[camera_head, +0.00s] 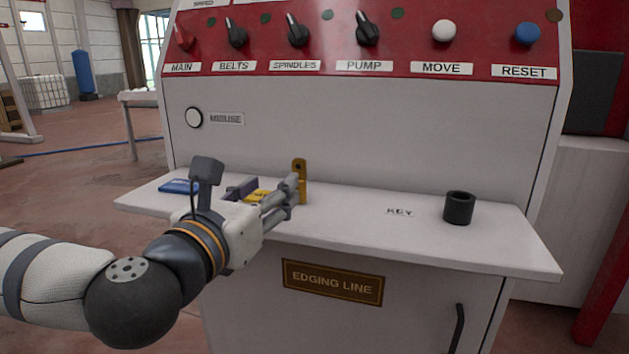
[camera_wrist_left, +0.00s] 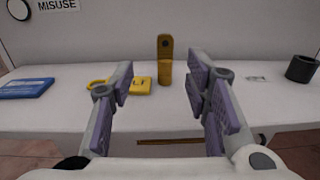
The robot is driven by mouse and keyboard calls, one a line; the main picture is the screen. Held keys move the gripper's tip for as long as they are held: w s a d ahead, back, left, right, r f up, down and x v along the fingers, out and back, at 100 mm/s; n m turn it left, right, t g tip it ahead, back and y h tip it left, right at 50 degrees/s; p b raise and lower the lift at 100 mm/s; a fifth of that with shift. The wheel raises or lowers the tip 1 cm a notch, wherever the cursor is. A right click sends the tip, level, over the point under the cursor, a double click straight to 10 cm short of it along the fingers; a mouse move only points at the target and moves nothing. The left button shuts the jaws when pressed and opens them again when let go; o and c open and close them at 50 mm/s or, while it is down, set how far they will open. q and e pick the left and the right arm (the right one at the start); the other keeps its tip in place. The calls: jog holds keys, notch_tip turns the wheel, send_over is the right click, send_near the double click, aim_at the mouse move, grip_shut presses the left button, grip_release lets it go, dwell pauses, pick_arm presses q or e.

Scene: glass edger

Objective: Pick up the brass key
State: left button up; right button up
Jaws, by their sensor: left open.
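My right gripper is not in view.
A yellow lettered object (camera_wrist_left: 140,86) lies just left of the key, with a blue item (camera_wrist_left: 26,87) farther left. A black cup (camera_head: 459,207) stands at the shelf's right, beside a KEY label (camera_head: 400,211). The shelf (camera_head: 350,215) between is clear. The control panel (camera_head: 350,115) rises behind.

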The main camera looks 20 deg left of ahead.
aim_at(298, 170)
pick_arm(q)
jog(key=w, duration=0.3)
jog(key=w+d, duration=0.1)
jog(key=w, duration=0.6)
jog(key=shift+w+d+f, duration=0.2)
jog(key=shift+w+d, duration=0.05)
jog(key=shift+w, duration=0.05)
grip_shut()
